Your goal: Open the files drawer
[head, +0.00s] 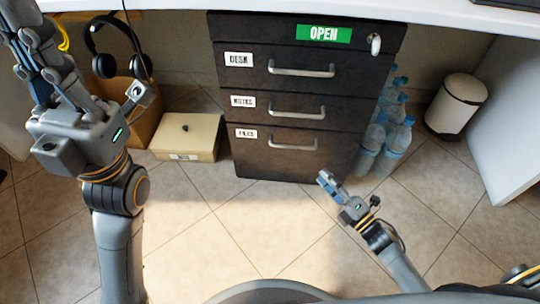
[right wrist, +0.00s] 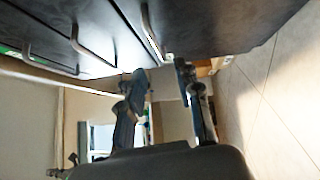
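The dark cabinet (head: 268,84) has drawers labelled DESK, NOTES and FILES. The files drawer (head: 255,156) is the lowest, flush with the front, with a silver bar handle (head: 290,145). My right gripper (head: 327,180) is low in front of the drawer's right part, apart from the handle in the picture. In the right wrist view its two fingers (right wrist: 160,88) are spread with nothing between them. The files handle (right wrist: 152,34) shows there beyond the fingertips. My left gripper (head: 32,50) is raised at the upper left, away from the cabinet; its fingertips are partly cut off.
Water bottles (head: 390,133) stand right of the cabinet, near a white bin (head: 456,105). A beige box (head: 186,137) and a cardboard box (head: 120,95) stand left. A white desktop (head: 400,10) overhangs the cabinet. The tiled floor (head: 250,230) in front is clear.

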